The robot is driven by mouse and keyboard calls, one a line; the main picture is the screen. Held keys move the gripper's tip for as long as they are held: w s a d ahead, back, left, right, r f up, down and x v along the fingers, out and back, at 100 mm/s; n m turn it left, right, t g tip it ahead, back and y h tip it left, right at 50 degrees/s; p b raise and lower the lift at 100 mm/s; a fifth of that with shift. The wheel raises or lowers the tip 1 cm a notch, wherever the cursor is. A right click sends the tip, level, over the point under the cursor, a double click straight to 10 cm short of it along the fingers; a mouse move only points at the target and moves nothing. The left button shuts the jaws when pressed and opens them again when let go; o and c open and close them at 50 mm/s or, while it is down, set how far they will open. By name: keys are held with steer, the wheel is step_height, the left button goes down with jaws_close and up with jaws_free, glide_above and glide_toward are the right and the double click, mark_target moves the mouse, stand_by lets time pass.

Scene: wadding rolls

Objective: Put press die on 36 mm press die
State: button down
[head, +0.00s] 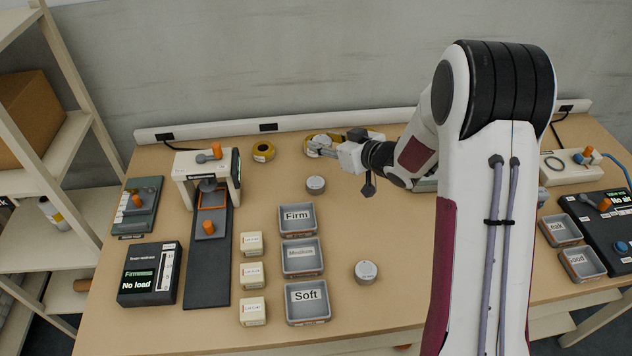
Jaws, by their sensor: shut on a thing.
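My gripper (317,150) is at the back of the table, left of my arm, low over a yellow-rimmed round piece (322,138). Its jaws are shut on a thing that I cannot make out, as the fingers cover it. One grey round block (316,184) with a pale labelled top stands just in front of the gripper. Another grey round block (366,272) stands nearer, right of the trays. They may be press dies, but their labels are too small to read, so I cannot tell which is 36 mm.
Trays marked Firm (298,233), Medium (301,272) and Soft (309,313) line the middle. A white press frame (203,162) stands left. My arm covers the right middle; bare table surrounds the nearer block.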

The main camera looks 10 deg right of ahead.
steer(key=shift+s+a+f+m+h, duration=0.15)
steer(key=shift+s+a+m+h, duration=0.35)
steer(key=shift+s+a, duration=0.4)
steer(key=shift+w+a, duration=0.1)
glide_above(318, 185)
steer(key=shift+f, duration=2.95)
steer(key=shift+f, duration=0.15)
steer(key=shift+f, duration=1.9)
steer(key=shift+f, duration=0.15)
